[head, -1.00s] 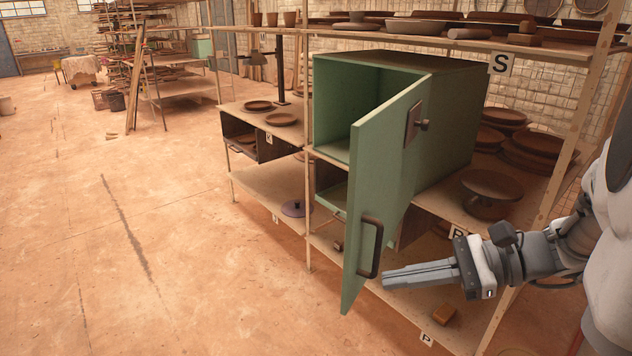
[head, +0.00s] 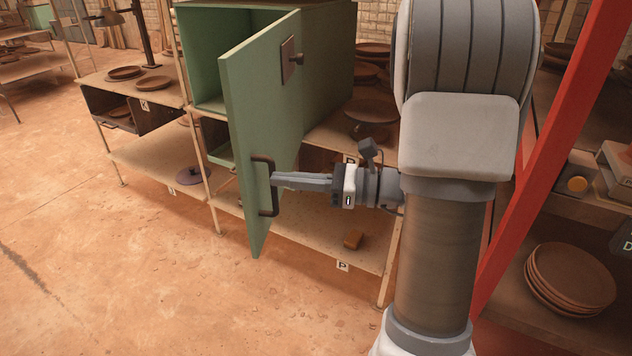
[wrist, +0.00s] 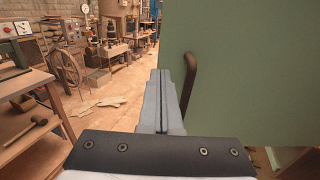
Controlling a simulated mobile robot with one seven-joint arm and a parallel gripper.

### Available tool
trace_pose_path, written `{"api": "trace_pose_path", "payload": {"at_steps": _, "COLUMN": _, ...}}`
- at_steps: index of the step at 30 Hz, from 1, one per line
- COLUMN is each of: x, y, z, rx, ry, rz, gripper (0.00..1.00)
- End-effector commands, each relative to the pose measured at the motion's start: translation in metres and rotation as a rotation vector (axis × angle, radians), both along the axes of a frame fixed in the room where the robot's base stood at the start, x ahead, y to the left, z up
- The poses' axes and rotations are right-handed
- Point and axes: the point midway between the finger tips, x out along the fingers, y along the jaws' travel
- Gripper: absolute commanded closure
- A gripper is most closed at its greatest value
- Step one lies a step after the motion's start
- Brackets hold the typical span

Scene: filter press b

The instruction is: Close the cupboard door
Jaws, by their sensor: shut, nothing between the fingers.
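The green cupboard (head: 327,60) stands on the wooden shelf with its front open. Its green door (head: 250,110) stands swung outward, and part of the inside shows to its left. A dark handle (head: 264,187) is on the outer face of the door, and a latch plate with a knob (head: 291,60) sits higher up. My gripper (head: 275,180) is shut and empty, its fingertips at the handle. In the wrist view my closed fingers (wrist: 160,90) lie just left of the handle (wrist: 189,85), in front of the door (wrist: 245,75). I cannot tell whether they touch it.
Plates (head: 570,280) are stacked at the right, behind a red post (head: 550,150). The floor (head: 120,270) in front of the door is clear.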

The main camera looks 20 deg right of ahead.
Motion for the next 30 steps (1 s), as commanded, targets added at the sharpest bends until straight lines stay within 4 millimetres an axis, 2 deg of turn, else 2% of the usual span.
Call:
{"api": "trace_pose_path", "payload": {"at_steps": 3, "x": 0.012, "y": 0.019, "z": 0.000, "rx": 0.000, "ry": 0.000, "rz": 0.003, "gripper": 1.00}}
{"api": "trace_pose_path", "payload": {"at_steps": 9, "x": 0.023, "y": 0.036, "z": 0.000, "rx": -0.001, "ry": 0.000, "rz": 0.002, "gripper": 1.00}}
{"api": "trace_pose_path", "payload": {"at_steps": 30, "x": 0.026, "y": 0.042, "z": 0.000, "rx": -0.001, "ry": -0.001, "rz": -0.002, "gripper": 1.00}}
